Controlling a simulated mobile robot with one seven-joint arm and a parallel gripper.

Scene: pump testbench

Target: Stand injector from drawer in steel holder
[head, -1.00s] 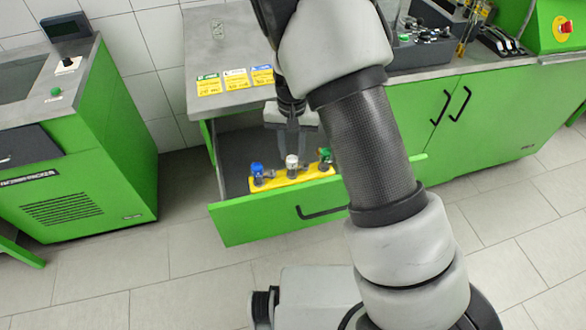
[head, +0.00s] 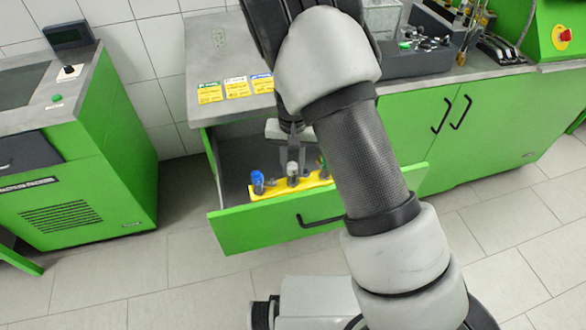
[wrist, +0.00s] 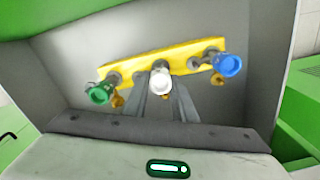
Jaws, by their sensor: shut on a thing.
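The drawer (head: 235,222) is pulled open and holds a yellow rack (head: 265,190), also in the wrist view (wrist: 135,64). The rack carries a blue-capped injector (head: 257,180), a white-capped injector (head: 292,171) and a green-capped injector (wrist: 101,93). My gripper (head: 291,160) points down into the drawer. In the wrist view its fingers (wrist: 162,92) lie on both sides of the white-capped injector (wrist: 161,79) and are shut on it. That injector still appears in the rack's middle place. I cannot clearly make out the steel holder.
Yellow, white and blue-headed labels (head: 236,88) lie on the bench top above the drawer. A grey box (head: 381,19) and a dark tray of parts (head: 420,57) stand farther right. A green cabinet (head: 95,170) is at left. The bench by the labels is clear.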

